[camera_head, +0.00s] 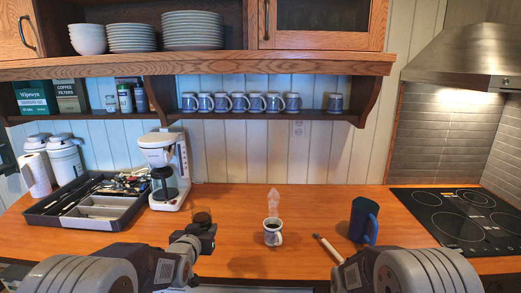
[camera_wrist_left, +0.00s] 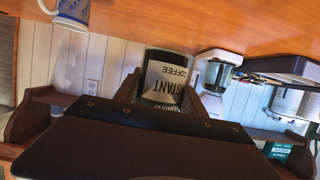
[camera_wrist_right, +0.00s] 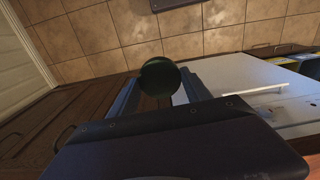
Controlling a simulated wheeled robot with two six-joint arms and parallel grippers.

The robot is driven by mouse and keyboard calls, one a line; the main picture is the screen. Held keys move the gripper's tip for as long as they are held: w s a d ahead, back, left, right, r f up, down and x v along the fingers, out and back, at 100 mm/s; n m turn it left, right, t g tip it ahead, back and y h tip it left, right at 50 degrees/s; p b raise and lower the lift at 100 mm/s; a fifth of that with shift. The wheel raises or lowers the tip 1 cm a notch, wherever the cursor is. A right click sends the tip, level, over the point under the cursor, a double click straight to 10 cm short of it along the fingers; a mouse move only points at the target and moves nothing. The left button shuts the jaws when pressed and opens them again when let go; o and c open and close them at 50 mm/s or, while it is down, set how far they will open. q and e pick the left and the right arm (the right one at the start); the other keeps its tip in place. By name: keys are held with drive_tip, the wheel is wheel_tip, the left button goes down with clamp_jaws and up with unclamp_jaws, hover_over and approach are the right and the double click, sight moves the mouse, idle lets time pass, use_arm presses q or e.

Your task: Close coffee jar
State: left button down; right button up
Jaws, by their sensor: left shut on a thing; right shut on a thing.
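The coffee jar (camera_head: 202,215) is brown and stands up from my left gripper (camera_head: 193,236), over the front left part of the counter. In the left wrist view the jar (camera_wrist_left: 168,82) is dark with a pale "INSTANT COFFEE" label, and the left fingers close on its sides. In the right wrist view my right gripper (camera_wrist_right: 160,88) is shut on a round, dark green thing that looks like the jar's lid (camera_wrist_right: 160,75). The lid is apart from the jar. In the head view my right arm comes in at the lower right; its fingers and the lid cannot be made out.
A steaming mug (camera_head: 272,236) stands mid-counter. The coffee maker (camera_head: 164,170) and utensil tray (camera_head: 40,212) are at the left, the cooktop (camera_head: 455,218) at the right.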

use_arm(q)
wheel_tip(320, 180, up, 2)
drive_tip(key=shift+w+p, duration=0.15)
drive_tip(key=shift+p, duration=0.25)
drive_tip(key=shift+w, duration=0.4)
drive_tip(key=shift+w+f, duration=0.2)
drive_tip(key=shift+w, duration=0.1)
drive_tip(key=shift+s+r, duration=0.15)
drive_tip(key=shift+s, duration=0.25)
drive_tip(key=shift+s+d, duration=0.15)
drive_tip(key=shift+d, duration=0.05)
drive_tip(key=s+d+f+m+g+h, duration=0.3)
drive_tip(key=s+d+m+h, duration=0.5)
drive_tip(key=s+d, duration=0.5)
drive_tip(key=shift+g+h, duration=0.3)
drive_tip(key=shift+h, duration=0.2)
drive_tip(key=shift+d, duration=0.1)
